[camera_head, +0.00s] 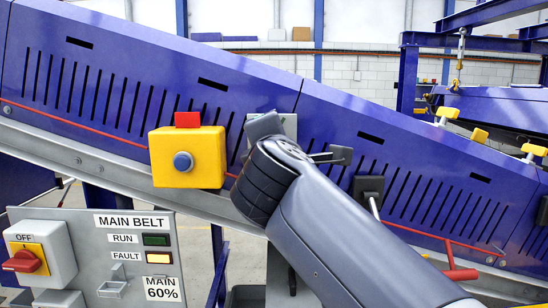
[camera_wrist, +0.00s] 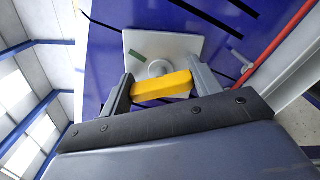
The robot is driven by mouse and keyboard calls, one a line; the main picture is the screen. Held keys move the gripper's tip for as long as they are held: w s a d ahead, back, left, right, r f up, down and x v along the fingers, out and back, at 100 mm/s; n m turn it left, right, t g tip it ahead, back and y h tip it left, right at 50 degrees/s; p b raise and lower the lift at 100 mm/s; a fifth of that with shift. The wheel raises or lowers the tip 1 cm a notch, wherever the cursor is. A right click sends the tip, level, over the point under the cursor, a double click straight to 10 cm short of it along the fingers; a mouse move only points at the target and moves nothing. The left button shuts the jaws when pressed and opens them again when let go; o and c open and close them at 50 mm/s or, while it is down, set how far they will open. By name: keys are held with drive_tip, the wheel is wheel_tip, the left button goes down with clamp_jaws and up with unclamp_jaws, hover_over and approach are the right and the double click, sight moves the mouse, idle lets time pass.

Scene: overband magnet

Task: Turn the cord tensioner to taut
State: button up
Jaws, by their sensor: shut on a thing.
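The cord tensioner shows in the wrist view as a yellow bar handle (camera_wrist: 162,87) in front of a round pale hub. Behind it is a white plate (camera_wrist: 184,44) with a small green mark (camera_wrist: 144,59) beside the hub. My gripper (camera_wrist: 160,80) has one grey finger at each end of the yellow handle and is shut on it. In the head view my wrist and arm hide the handle; only a strip of the pale plate (camera_head: 290,124) shows behind them. No taut or slack lettering is readable.
A yellow box (camera_head: 206,157) with a blue button is left of my wrist. A red cord (camera_head: 75,125) runs along the sloping blue conveyor (camera_head: 150,70). The MAIN BELT panel (camera_head: 190,240) stands at lower left. A black bracket (camera_head: 369,190) is right of my wrist.

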drive_tip(key=m+b, duration=0.1)
drive_tip(key=m, duration=0.1)
drive_tip(key=m+b, duration=0.3)
drive_tip(key=shift+f+m, duration=0.35)
drive_tip(key=shift+m, duration=0.05)
drive_tip(key=shift+m+b, duration=1.7)
drive_tip(key=shift+m, duration=0.5)
drive_tip(key=shift+r, duration=0.1)
drive_tip(key=o, duration=1)
drive_tip(key=shift+c, duration=0.2)
drive_tip(key=s+b, duration=0.1)
drive_tip(key=s, duration=1)
drive_tip(key=shift+a+b, duration=0.2)
drive_tip(key=shift+b, duration=0.15)
drive_tip(key=shift+w, duration=0.15)
drive_tip(key=shift+w+d+p, duration=0.2)
drive_tip(key=shift+w+p, duration=0.6)
drive_tip(key=shift+w, duration=4.55)
